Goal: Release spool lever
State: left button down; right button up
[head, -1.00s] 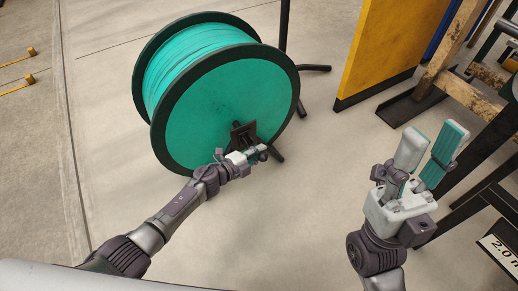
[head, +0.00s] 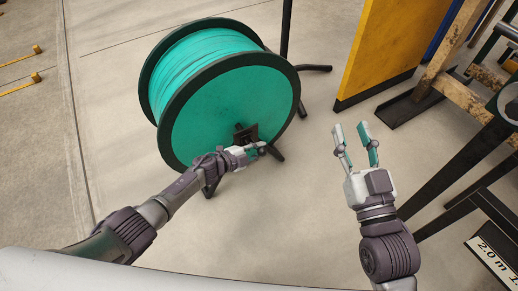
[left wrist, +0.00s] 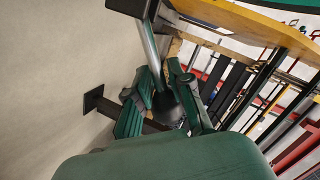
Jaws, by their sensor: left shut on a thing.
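The spool (head: 240,105), with a teal side and dark rim, stands upright on a dark stand in the head view. My left gripper (head: 258,150) is low in front of its side, by the dark bracket at the hub. In the left wrist view, the left gripper (left wrist: 165,100) is shut on the spool lever, a metal rod (left wrist: 150,45) with a dark knob (left wrist: 168,108) between the green fingers. In the head view the fingers largely hide the lever. My right gripper (head: 350,130) is open and empty, right of the spool and apart from it.
A yellow panel (head: 388,45) stands behind and to the right. A worn wooden frame (head: 465,80) and dark metal legs (head: 455,175) stand at the right. Clear concrete floor (head: 310,200) lies between my arms.

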pick_arm(q)
jog(key=shift+s+d, duration=0.1)
jog(key=shift+d, duration=0.2)
jog(key=shift+r, duration=0.1)
jog(key=c, duration=1)
grip_release()
jog(key=shift+a, duration=0.1)
jog(key=shift+a, duration=0.1)
jog(key=v, duration=1.1)
jog(key=shift+s+a+r, duration=0.15)
jog(key=shift+s+a, duration=0.1)
jog(key=shift+a, duration=0.05)
